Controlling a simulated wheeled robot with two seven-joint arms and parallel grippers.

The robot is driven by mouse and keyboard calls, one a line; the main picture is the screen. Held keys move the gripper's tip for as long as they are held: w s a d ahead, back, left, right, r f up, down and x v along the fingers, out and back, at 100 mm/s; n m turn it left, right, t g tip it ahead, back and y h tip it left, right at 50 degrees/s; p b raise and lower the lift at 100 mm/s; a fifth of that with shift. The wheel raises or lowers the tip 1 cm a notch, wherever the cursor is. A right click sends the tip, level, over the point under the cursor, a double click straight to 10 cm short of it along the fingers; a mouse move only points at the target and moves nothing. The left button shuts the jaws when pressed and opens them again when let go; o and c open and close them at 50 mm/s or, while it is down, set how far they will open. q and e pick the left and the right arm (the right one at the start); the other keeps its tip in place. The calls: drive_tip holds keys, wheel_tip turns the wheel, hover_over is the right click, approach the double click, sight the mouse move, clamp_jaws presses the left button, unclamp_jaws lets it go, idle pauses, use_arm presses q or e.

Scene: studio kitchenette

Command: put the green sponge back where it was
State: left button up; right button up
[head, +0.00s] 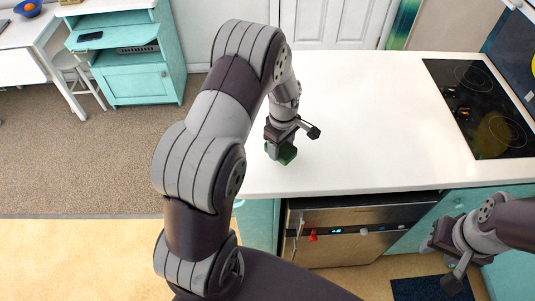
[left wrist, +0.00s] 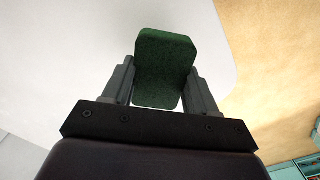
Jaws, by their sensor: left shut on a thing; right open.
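The green sponge (head: 287,153) is at the near left part of the white counter. My left gripper (head: 281,144) is shut on it from above. In the left wrist view the sponge (left wrist: 165,68) sits between the two fingers of my left gripper (left wrist: 163,90), close to the counter's rounded corner. I cannot tell whether the sponge touches the counter or is just above it. My right gripper (head: 447,260) is open and empty, low at the right, in front of the cabinets and below the counter top.
The white counter (head: 370,130) is bare around the sponge. A black cooktop (head: 478,105) is set in its right end. An oven-like appliance (head: 350,230) is under the front edge. A teal cabinet (head: 135,83) and a stool (head: 75,75) stand at the back left.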

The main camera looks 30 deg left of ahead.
sight(269, 165)
use_arm(q)
drive_tip(key=a, duration=0.1)
drive_tip(key=s+a+f, duration=0.1)
drive_tip(key=s+a, duration=0.1)
drive_tip(key=shift+a+f, duration=0.1)
drive_tip(key=shift+f, duration=0.2)
drive_tip(key=f, duration=0.1)
drive_tip(key=f+p, duration=0.2)
drive_tip(key=shift+w+d+f, duration=0.1)
drive_tip(key=shift+d+f, duration=0.2)
drive_tip(key=shift+f, duration=0.1)
drive_tip(key=shift+w+f, duration=0.1)
drive_tip(key=shift+f, duration=0.15)
drive_tip(key=shift+a, duration=0.2)
drive_tip(key=shift+f+b, duration=0.15)
drive_tip(key=shift+b, duration=0.15)
drive_tip(key=o, duration=0.7)
drive_tip(key=shift+o, duration=1.2)
drive_tip(key=shift+d, duration=0.1)
use_arm(e)
drive_tip(key=shift+a+r, duration=0.25)
drive_tip(key=shift+r, duration=0.85)
